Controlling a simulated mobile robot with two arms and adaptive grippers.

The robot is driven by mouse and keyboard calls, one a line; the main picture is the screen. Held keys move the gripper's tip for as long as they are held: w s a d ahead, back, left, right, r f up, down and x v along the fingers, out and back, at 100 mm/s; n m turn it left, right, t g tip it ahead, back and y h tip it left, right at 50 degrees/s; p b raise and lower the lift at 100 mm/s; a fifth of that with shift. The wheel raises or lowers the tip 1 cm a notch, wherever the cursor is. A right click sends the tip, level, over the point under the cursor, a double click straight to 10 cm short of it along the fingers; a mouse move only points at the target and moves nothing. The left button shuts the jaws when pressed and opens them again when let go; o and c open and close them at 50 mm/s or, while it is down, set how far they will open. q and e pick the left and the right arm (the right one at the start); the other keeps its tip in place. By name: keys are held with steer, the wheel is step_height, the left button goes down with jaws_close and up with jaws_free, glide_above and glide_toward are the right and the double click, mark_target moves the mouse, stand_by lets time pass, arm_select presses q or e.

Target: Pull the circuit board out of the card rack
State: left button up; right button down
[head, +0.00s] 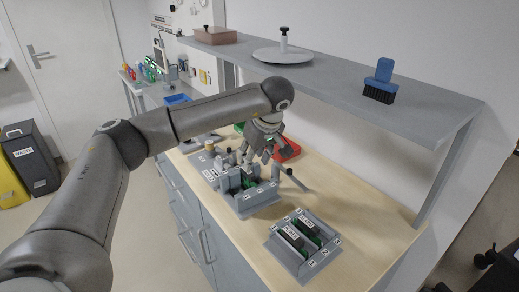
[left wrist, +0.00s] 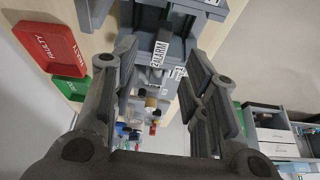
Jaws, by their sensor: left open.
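A grey card rack (head: 258,201) stands on the wooden bench, with a green circuit board (head: 249,181) upright between its walls. My left gripper (head: 255,157) is over the back of this rack, fingers pointing down, open and empty. It partly hides what lies behind. In the left wrist view the open fingers (left wrist: 162,60) stand on either side of a grey part labelled ALARM (left wrist: 160,48). No board shows clearly between them. My right gripper is not in view.
Nearer, a second grey holder (head: 318,263) carries dark and green boards. A red tray (head: 289,149) labelled FAULTY in the left wrist view (left wrist: 48,42) lies behind. A shelf (head: 350,75) overhangs the bench, bearing a blue brush (head: 381,80) and a round plate (head: 282,55).

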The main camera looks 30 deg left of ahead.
mark_target(248, 174)
arm_select(q)
steer(key=x, duration=0.2)
steer(key=p+x, duration=0.1)
steer(key=x, duration=0.1)
steer(key=shift+s+a+f, duration=0.15)
steer(key=shift+a+f, duration=0.05)
steer(key=shift+f, duration=0.15)
steer(key=x, duration=0.4)
steer(key=shift+f, duration=0.15)
steer(key=shift+c, duration=1.1)
jaws_close()
steer(key=shift+c, duration=2.2)
jaws_free()
jaws_close()
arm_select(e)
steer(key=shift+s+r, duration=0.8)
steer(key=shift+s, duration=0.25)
arm_select(q)
steer(key=shift+p, duration=0.3)
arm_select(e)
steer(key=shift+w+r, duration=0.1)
